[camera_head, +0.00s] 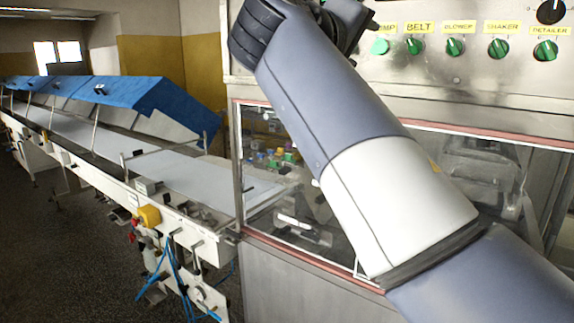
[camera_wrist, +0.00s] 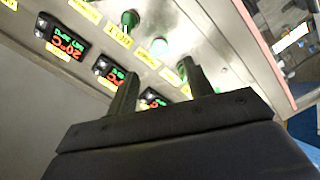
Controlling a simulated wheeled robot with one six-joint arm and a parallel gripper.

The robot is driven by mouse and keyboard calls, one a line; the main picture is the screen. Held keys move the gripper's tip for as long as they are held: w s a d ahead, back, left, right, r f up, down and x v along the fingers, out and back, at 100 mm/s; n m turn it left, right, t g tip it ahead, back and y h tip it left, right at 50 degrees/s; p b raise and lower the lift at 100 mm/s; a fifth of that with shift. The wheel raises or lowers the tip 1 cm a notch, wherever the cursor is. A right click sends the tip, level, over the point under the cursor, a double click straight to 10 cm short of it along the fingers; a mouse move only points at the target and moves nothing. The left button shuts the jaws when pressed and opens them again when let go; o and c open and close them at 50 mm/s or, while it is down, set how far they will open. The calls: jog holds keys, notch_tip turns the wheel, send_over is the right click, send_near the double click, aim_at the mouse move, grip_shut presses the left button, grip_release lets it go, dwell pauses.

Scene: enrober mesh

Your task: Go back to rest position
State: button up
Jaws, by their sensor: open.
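My gripper (camera_wrist: 160,92) shows in the wrist view, with two dark fingers apart and nothing between them. It is in front of the control panel (camera_wrist: 40,88), which appears tilted in that view. Whether the fingertips touch the panel I cannot tell. In the head view my arm crosses the right half of the picture from lower right to upper middle, and the gripper itself is hidden or out of frame. The panel (camera_head: 470,75) there carries a row of green knobs, among them the belt knob (camera_head: 414,46) and the blower knob (camera_head: 454,46).
Below the panel is a glass window with a red-edged frame (camera_head: 480,136). A long conveyor (camera_head: 190,180) with blue covers (camera_head: 150,97) runs off to the left. Red-lit temperature displays (camera_wrist: 70,42) sit on the panel close to my fingers. The floor (camera_head: 70,255) at lower left is open.

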aim_at(376, 44)
jog(key=p+x, duration=0.2)
jog(key=x, duration=0.6)
jog(key=shift+d+r, duration=0.1)
jog(key=shift+r, duration=0.1)
jog(key=shift+n+p, duration=0.4)
jog(key=shift+n, duration=0.3)
jog(key=shift+s+n, duration=0.1)
jog(key=shift+n, duration=0.4)
jog(key=n+p, duration=0.2)
jog(key=n, duration=0.2)
jog(key=n+p, duration=0.3)
jog(key=n, duration=0.2)
jog(key=shift+n, duration=0.4)
jog(key=b+v, duration=0.2)
jog(key=v, duration=0.6)
jog(key=shift+a, duration=0.2)
jog(key=shift+s+d+f, duration=0.1)
jog(key=shift+f, duration=0.05)
